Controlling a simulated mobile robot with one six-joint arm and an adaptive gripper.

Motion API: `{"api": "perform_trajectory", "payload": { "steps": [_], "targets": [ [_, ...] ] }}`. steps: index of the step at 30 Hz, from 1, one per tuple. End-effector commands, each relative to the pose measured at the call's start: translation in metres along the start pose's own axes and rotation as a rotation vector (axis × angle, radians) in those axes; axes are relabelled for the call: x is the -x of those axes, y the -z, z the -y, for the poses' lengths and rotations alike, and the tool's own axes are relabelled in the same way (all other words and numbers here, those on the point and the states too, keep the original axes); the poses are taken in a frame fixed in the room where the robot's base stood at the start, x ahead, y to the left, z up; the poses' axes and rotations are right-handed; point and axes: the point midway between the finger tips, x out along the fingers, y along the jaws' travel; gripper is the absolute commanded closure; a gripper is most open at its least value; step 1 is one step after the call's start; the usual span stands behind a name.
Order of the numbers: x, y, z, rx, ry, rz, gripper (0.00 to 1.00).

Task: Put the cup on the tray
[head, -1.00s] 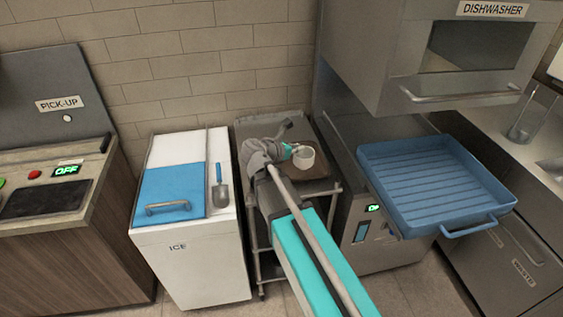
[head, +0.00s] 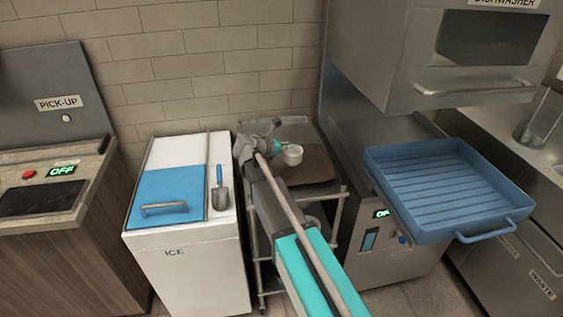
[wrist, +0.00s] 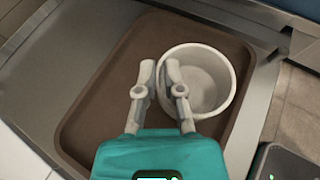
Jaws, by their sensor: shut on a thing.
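The white cup (head: 292,155) is at the left part of the brown tray (head: 318,168) in the head view. In the wrist view the cup (wrist: 203,78) appears over one corner area of the tray (wrist: 95,105), with its open top facing the camera. My gripper (head: 279,146) is at the cup's left side in the head view. In the wrist view my gripper (wrist: 160,75) is shut on the cup's wall, one finger outside and one inside the rim. I cannot tell whether the cup's base touches the tray.
The tray lies on a metal cart between the white ice bin (head: 188,245), with its blue lid (head: 165,188) and scoop (head: 221,195), and the dishwasher. A blue rack (head: 440,185) juts out at the right. The rest of the tray is bare.

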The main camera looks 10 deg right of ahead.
Motion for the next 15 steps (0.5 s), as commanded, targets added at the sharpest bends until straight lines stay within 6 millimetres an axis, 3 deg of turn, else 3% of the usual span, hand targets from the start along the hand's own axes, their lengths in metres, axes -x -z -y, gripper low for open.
{"api": "perform_trajectory", "payload": {
  "steps": [4, 15],
  "targets": [
    [-0.0076, 0.0096, -0.0079, 0.000, 0.000, 0.000, 1.00],
    [-0.0087, 0.0096, -0.0092, 0.000, 0.001, 0.000, 1.00]
  ]
}}
